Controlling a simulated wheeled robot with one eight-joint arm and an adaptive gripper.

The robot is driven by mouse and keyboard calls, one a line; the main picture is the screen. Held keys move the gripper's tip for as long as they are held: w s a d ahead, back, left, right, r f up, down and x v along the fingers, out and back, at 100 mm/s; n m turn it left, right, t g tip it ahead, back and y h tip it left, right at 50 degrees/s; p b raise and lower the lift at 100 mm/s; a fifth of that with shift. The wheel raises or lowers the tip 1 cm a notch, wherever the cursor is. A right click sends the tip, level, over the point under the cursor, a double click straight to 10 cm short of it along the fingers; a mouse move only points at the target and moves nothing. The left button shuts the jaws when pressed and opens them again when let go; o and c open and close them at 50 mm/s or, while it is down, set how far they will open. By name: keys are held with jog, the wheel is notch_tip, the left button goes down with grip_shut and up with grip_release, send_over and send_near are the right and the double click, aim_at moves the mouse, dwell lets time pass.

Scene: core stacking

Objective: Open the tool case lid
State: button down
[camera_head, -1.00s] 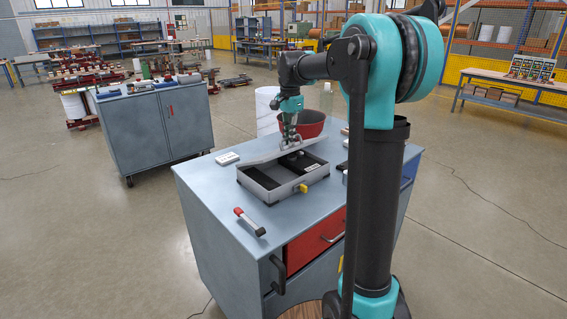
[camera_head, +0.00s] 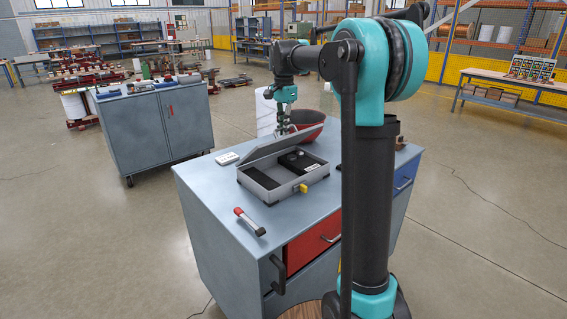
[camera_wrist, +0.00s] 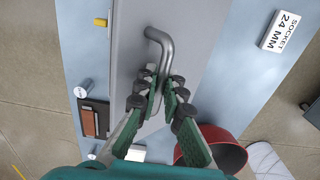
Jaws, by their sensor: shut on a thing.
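The grey tool case (camera_head: 270,187) sits on the workbench with its lid (camera_head: 284,146) tilted up at the back edge, and its dark inside shows. A yellow latch (camera_head: 301,187) is at the front of the case. My gripper (camera_head: 283,130) is behind and above the raised lid in the head view. In the wrist view my gripper (camera_wrist: 161,92) has its fingers closed around the lower part of the bent grey handle (camera_wrist: 160,45) on the lid (camera_wrist: 132,35).
A red bowl (camera_head: 308,122) stands close behind the case; it also shows in the wrist view (camera_wrist: 222,150). A white label block reading "SOCKET 24 MM" (camera_wrist: 285,32) lies beside the case. A red-and-white tool (camera_head: 249,221) lies near the front left edge.

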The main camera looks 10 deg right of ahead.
jog(key=shift+w+a+r, duration=0.5)
jog(key=shift+w+a, duration=0.05)
jog(key=shift+w, duration=0.2)
jog(key=shift+w+a+r, duration=0.35)
jog(key=shift+w+a, duration=0.1)
jog(key=shift+w, duration=0.25)
jog(key=shift+w+a+r, duration=0.3)
jog(key=shift+w+a, duration=0.15)
jog(key=shift+w, duration=0.2)
jog(key=shift+w+a+r, duration=0.2)
jog(key=shift+w+a, duration=0.25)
jog(key=shift+w, duration=0.3)
jog(key=shift+w+a+r, duration=0.15)
jog(key=shift+w+a, duration=0.3)
jog(key=shift+w, duration=0.25)
jog(key=shift+w+a, duration=0.1)
